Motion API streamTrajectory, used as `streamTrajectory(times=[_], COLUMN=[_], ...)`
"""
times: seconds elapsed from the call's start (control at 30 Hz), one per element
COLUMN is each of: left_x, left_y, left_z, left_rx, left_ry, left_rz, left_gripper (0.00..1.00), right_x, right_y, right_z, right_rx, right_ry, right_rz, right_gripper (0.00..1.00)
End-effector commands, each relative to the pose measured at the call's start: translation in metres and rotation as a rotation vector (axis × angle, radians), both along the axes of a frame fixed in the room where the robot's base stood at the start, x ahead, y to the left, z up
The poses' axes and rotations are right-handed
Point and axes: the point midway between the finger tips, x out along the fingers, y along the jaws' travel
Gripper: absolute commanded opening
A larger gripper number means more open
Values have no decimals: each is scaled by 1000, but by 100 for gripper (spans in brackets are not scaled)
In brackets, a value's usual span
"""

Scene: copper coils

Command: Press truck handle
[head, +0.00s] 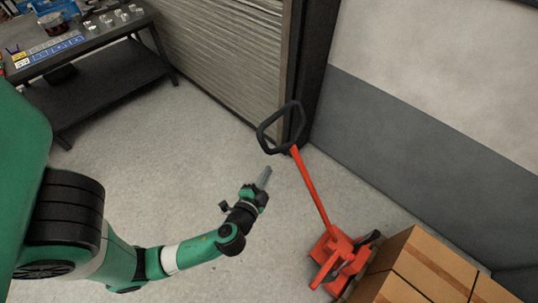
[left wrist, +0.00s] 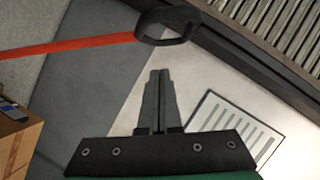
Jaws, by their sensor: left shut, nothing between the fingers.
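The orange pallet truck (head: 335,254) stands on the floor at the lower right in the head view. Its orange shaft (head: 313,190) rises, tilted, to a black loop handle (head: 281,128). The handle also shows in the left wrist view (left wrist: 142,30) at the top, with the orange shaft running off to the left. My left gripper (head: 266,172) is shut and empty, apart from the handle, below and left of it in the head view. In the left wrist view its fingers (left wrist: 158,75) are together and point toward the handle. My right gripper is not in view.
Cardboard boxes (head: 424,268) stand beside the truck at the lower right. A dark workbench (head: 92,84) with small items is at the upper left. A ribbed shutter (head: 235,45) and a grey-white wall (head: 420,115) bound the back. Open floor (head: 150,130) lies between.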

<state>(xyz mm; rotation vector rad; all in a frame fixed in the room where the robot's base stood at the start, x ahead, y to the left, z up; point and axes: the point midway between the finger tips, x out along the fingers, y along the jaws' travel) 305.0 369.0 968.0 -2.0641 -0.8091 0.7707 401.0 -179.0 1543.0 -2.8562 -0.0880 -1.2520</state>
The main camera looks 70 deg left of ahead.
Motion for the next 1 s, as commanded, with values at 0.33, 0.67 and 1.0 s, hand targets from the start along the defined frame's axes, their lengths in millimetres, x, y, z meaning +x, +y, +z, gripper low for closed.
streamTrajectory(times=[0.33, 0.67, 1.0], left_x=[16, 61, 40], left_y=[20, 75, 99], left_z=[-17, -25, -47], left_rx=[-1, 0, 0], left_ry=[-9, -2, -1], left_rz=[5, 5, 2], left_gripper=[0, 0, 0], right_x=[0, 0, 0], right_y=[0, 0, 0], right_z=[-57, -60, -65], right_rx=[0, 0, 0], right_ry=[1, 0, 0], right_rz=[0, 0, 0], right_gripper=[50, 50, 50])
